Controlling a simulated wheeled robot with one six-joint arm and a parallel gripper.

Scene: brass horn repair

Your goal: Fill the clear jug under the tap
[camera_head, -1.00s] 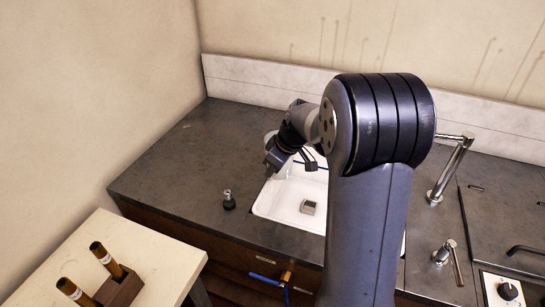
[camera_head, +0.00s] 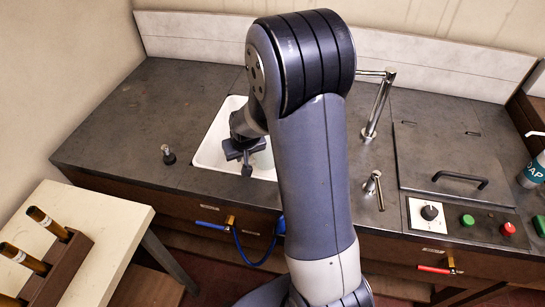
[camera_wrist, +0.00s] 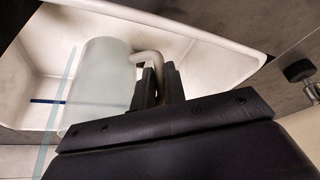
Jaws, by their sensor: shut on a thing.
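My gripper (camera_head: 244,158) is over the front left part of the white sink (camera_head: 207,153). In the wrist view my gripper (camera_wrist: 160,82) is shut on the handle of the clear jug (camera_wrist: 100,85). The jug is a pale, see-through cylinder, held inside the outline of the sink. I cannot make out any water in it. In the head view my arm hides the jug and much of the sink. The chrome tap (camera_head: 379,105) stands right of my arm, its spout pointing left toward the sink; the spout's end is behind my arm.
A chrome lever (camera_head: 373,185) stands in front of the tap. A small dark knobbed fitting (camera_head: 168,154) is left of the sink. A lidded panel (camera_head: 452,155), dial (camera_head: 429,212) and buttons are at right. A pale table (camera_head: 105,220) holds a wooden rack (camera_head: 62,268).

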